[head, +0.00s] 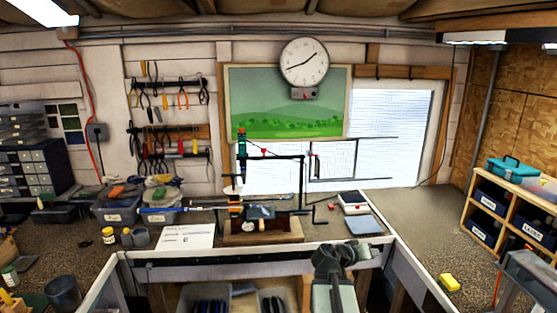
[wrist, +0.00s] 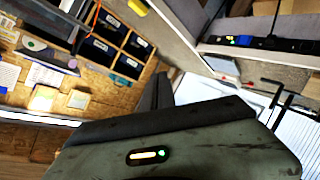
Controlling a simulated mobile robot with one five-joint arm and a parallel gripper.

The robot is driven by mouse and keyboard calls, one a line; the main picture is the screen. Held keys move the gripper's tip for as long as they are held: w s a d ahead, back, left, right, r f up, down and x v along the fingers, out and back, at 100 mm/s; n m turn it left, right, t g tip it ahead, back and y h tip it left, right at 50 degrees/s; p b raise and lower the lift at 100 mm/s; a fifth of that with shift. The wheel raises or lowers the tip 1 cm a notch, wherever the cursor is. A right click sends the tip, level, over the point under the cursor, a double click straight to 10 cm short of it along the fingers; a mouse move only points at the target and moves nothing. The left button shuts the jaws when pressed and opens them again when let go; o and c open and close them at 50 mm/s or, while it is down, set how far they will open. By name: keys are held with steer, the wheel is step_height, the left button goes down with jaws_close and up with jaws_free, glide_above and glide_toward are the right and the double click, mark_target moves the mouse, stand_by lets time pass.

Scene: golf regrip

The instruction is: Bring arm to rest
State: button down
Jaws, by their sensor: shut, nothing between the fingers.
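My gripper (wrist: 160,82) shows in the wrist view as dark fingers pointing up the picture, closed together with nothing held between them. The grey housing of my wrist, with a small lit indicator, fills the lower middle of that view. In the head view, part of my arm stands folded at the bottom centre, in front of the workbench. I cannot clearly make out the fingertips there. No object of the bench is seen touching my gripper.
A vise on a wooden block (head: 262,232) stands mid-bench, beside a white paper (head: 187,236). A yellow block (head: 449,282) lies on the right-hand counter. A wooden shelf (head: 512,208) with dark bins stands at the right. The counter around the yellow block is mostly clear.

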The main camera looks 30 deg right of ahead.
steer(key=w+a+f+n+t+y+b, duration=0.15)
steer(key=w+a+f, duration=0.35)
steer(key=a, duration=0.6)
steer(key=w+a+f+n+y+b, duration=0.2)
steer(key=w+a+f+y, duration=0.15)
steer(key=a+f, duration=0.45)
steer(key=w+a+f+n+t+y+b, duration=0.1)
steer(key=w+a+f+y+b, duration=0.3)
steer(key=a, duration=0.9)
steer(key=s+a+f+n+g+y, duration=0.1)
steer(key=s+a+f+n+y, duration=0.1)
steer(key=a, duration=0.7)
steer(key=s+a+f+n+g+y+p, duration=0.1)
steer(key=s+a+f+n+g+y, duration=0.1)
steer(key=a, duration=0.8)
steer(key=shift+s+a+f+y+p, duration=0.3)
steer(key=shift+s+f, duration=0.05)
steer(key=shift+s, duration=0.55)
steer(key=shift+g, duration=0.25)
